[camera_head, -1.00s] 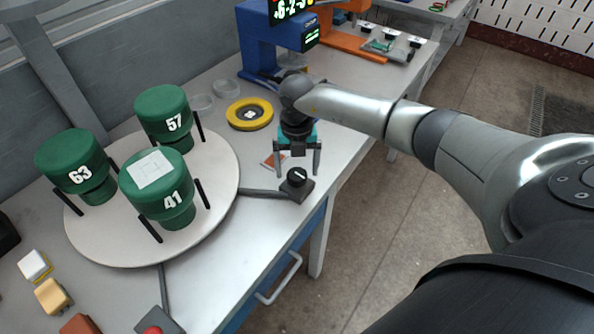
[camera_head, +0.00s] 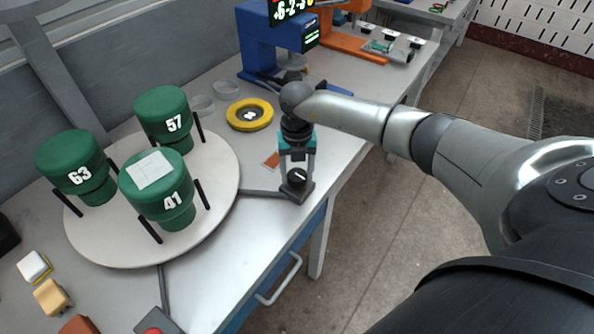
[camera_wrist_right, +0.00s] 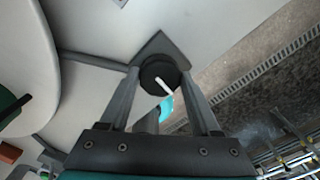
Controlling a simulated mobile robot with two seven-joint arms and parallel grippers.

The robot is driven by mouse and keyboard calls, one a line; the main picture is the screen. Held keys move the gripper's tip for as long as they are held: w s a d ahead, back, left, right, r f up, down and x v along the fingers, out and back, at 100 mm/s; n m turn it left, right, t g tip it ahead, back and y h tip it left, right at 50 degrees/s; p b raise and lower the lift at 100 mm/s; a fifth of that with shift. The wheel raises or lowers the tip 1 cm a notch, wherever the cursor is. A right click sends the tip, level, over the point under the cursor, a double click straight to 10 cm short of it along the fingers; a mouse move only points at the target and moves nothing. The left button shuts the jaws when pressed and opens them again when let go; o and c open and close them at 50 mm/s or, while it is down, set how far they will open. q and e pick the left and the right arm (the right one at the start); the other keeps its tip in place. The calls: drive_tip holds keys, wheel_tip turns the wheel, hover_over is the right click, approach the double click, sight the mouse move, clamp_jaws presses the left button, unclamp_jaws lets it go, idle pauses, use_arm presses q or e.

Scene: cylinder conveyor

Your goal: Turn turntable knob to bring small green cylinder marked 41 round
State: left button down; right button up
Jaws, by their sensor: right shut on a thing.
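The turntable (camera_head: 215,215) is a pale round disc bearing three green cylinders. Cylinder 41 (camera_head: 160,196) stands at its front right with a white square on top. Cylinder 57 (camera_head: 160,112) is at the back and cylinder 63 (camera_head: 70,160) at the left. The black knob (camera_head: 297,177) with a white pointer line sits on a dark base right of the turntable. My right gripper (camera_head: 297,180) points down and is shut on the knob. In the right wrist view the fingers flank the knob (camera_wrist_right: 158,74). My left gripper is not in view.
A yellow ring (camera_head: 238,124) and clear dishes (camera_head: 202,104) lie behind the knob. A blue device (camera_head: 258,45) stands at the back. A red button box (camera_head: 158,324) and small blocks (camera_head: 50,296) are at the front left. The table edge is close right of the knob.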

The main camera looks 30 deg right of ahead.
sight(297, 174)
drive_tip(key=c, duration=0.4)
drive_tip(key=shift+o, duration=0.2)
drive_tip(key=shift+n, duration=0.5)
drive_tip(key=o, duration=1.4)
drive_tip(key=shift+c, duration=0.2)
wheel_tip(297, 174, up, 15)
drive_tip(key=shift+r, duration=0.15)
